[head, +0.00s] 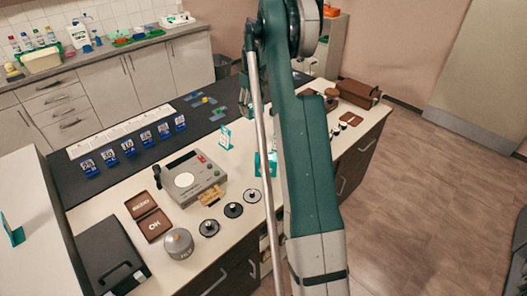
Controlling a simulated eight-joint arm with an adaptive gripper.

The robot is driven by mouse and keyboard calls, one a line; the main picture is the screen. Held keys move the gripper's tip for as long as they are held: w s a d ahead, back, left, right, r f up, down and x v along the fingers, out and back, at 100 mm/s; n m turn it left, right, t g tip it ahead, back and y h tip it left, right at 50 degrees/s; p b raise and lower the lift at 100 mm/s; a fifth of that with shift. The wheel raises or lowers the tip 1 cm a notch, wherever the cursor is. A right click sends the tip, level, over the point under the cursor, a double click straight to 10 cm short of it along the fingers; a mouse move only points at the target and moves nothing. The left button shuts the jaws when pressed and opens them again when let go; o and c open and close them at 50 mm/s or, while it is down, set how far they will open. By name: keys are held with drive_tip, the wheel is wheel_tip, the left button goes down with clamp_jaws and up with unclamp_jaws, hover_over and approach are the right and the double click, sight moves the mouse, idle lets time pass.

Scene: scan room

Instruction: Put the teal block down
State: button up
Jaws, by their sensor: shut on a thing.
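My gripper (246,103) shows small and dark just left of my arm, over the dark mat (95,195). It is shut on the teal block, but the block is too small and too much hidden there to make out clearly. A teal piece with a pale face (262,165) stands on the white counter (240,180) beside my arm, partly hidden by it. A teal-footed white card (225,138) stands to its left.
Several blue numbered holders (128,147) line the mat, with small coloured pieces (197,101) at its back. A grey device (190,178), brown trays (148,214), black discs (233,210), a metal pot (178,243) and a black case (110,260) crowd the counter's front.

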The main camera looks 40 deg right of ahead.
drive_tip(key=shift+f, duration=0.95)
drive_tip(key=shift+f, duration=3.15)
drive_tip(key=shift+f+b, duration=0.3)
drive_tip(key=shift+f, duration=1.55)
drive_tip(key=shift+f, duration=0.1)
drive_tip(key=o, duration=1.1)
